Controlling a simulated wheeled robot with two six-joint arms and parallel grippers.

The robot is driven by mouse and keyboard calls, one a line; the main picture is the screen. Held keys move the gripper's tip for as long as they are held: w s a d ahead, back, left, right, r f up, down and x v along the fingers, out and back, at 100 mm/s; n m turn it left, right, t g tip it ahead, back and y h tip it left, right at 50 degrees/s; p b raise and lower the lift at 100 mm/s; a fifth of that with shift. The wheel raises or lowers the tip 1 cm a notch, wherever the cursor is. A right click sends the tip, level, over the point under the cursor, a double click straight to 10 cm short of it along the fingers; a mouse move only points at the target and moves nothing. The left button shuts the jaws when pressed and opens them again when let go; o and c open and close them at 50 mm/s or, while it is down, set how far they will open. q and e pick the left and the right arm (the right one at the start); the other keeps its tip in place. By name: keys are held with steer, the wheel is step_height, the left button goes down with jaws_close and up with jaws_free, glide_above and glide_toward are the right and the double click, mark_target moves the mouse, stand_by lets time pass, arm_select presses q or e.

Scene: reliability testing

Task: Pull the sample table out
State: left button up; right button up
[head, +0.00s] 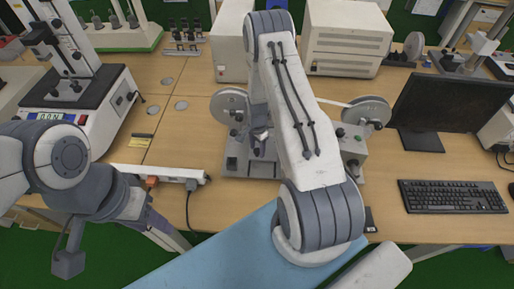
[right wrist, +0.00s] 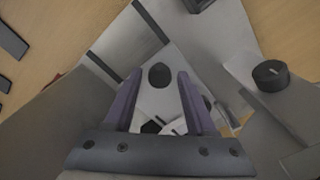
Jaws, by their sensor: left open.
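The tester (head: 350,140) stands on the desk at the middle, with a grey reel at each side; I take the sample table to be part of it, but my right arm covers its middle. In the right wrist view a dark round knob (right wrist: 159,75) stands on a grey metal surface (right wrist: 75,115), possibly the sample table. My right gripper (right wrist: 157,84) is open, its two fingers either side of the knob with gaps; it also shows, partly hidden, in the head view (head: 260,143). My left gripper (head: 68,264) is open and empty, hanging low at the left, away from the tester.
A white power strip (head: 165,172) with plugs and cables lies at the desk's front edge. A test stand (head: 75,90) is at the left. A monitor (head: 448,100) and keyboard (head: 452,197) are at the right. Pale instrument boxes (head: 347,40) stand behind the tester.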

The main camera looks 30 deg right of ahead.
jaws_close()
stand_by(1.2)
